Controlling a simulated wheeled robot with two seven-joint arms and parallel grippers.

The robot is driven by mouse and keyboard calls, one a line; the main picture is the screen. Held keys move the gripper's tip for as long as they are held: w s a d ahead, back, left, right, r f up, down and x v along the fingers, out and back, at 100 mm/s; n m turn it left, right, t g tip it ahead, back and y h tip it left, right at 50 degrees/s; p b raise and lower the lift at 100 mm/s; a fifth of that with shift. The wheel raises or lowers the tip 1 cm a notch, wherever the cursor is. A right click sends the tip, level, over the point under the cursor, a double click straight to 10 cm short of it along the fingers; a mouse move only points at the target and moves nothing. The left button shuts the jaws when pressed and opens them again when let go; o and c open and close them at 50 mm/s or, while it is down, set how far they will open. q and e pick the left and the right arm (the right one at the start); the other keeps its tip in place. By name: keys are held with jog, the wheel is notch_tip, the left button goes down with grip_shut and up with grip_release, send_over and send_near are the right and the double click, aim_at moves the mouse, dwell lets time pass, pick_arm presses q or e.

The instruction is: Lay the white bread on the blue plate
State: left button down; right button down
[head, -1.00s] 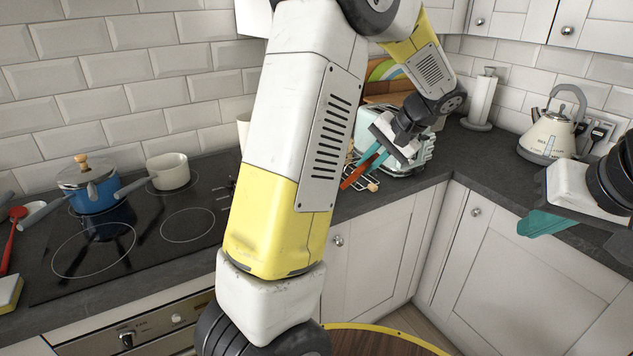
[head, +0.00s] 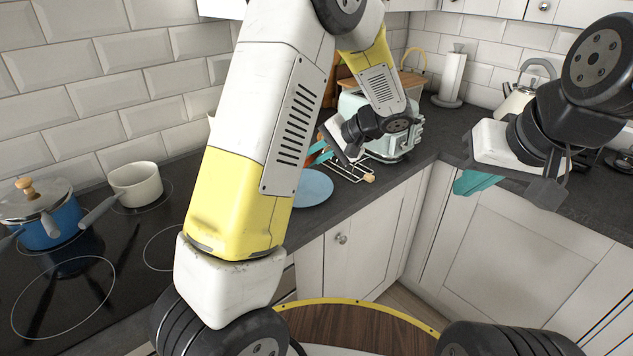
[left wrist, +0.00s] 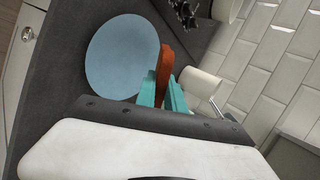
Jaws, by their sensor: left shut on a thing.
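The blue plate (head: 312,187) lies flat on the worktop right of the hob, partly behind my left arm. It also shows in the left wrist view (left wrist: 115,58). My left gripper (head: 318,153), with teal fingers, is above the worktop near the plate's far side. In the left wrist view its fingers (left wrist: 162,92) are shut on a thin orange-brown piece (left wrist: 165,62), apparently the bread seen edge-on by its crust. The bread's white face is not visible. It is beside the plate's edge in that view. My right gripper (head: 473,182) is at the right; its finger opening is hidden.
A wire rack (head: 350,172) and a mint toaster (head: 405,145) stand right of the plate. A white pan (head: 136,184) and a blue pot (head: 45,222) are on the hob at left. A kettle (head: 515,100) and paper roll (head: 452,76) stand at the back.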

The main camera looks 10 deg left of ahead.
pick_arm(q)
jog(key=shift+f, duration=2.8)
jog(key=c, duration=1.6)
grip_release()
jog(key=v, duration=0.8)
jog(key=shift+d+r, duration=0.1)
